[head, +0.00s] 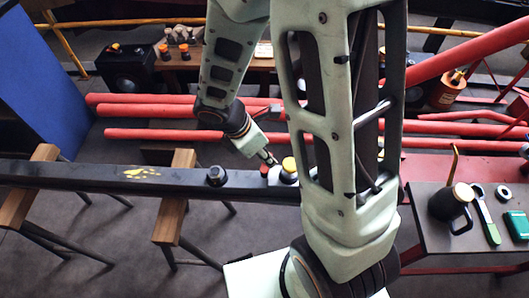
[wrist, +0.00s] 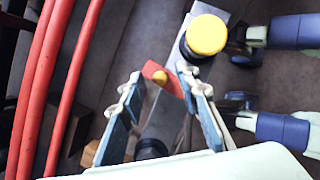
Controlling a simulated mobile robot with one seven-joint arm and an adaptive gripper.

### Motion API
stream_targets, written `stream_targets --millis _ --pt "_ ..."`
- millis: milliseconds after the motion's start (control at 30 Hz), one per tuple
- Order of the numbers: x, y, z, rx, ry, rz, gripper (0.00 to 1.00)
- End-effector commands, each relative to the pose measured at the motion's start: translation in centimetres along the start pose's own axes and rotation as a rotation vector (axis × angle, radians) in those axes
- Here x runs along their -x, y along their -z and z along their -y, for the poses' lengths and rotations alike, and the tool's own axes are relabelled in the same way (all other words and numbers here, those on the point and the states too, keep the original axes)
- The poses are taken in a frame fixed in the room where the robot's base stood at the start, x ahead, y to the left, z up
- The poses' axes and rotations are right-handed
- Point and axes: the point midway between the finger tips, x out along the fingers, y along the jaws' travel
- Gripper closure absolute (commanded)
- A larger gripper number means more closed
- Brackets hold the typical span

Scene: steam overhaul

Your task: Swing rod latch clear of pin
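In the wrist view a small red latch (wrist: 151,69) with a round yellow spot (wrist: 160,78) lies slanted across a grey bar (wrist: 166,122). The yellow spot may be the pin; I cannot tell for sure. My gripper (wrist: 159,74) is open, one blue finger on each side of the latch. The right fingertip is close to the latch's right end; contact cannot be told. In the head view my gripper (head: 271,160) points down at the dark beam, beside a small red part (head: 264,171), with its fingertips hard to make out.
A yellow-capped post (wrist: 207,35) stands just beyond the right finger; it also shows in the head view (head: 290,165). A black knob (head: 216,175) sits on the dark beam (head: 90,176). Red pipes (head: 160,135) lie behind. A side table (head: 465,225) at right holds a can and tools.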

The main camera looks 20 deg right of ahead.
Motion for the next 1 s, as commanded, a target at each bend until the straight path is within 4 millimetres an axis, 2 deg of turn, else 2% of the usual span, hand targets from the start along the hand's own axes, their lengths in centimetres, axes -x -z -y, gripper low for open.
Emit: stream_targets --millis 267,367,800,1000 --pt "0.8 -0.1 0.0 -0.003 -0.001 0.002 0.70" --pt "2.1 -0.1 -0.1 -0.004 -0.003 0.001 0.70" --pt "10.3 0.0 -0.1 -0.001 -0.004 0.000 0.70" --pt "11.9 0.0 -0.1 -0.001 -0.002 0.000 0.70"
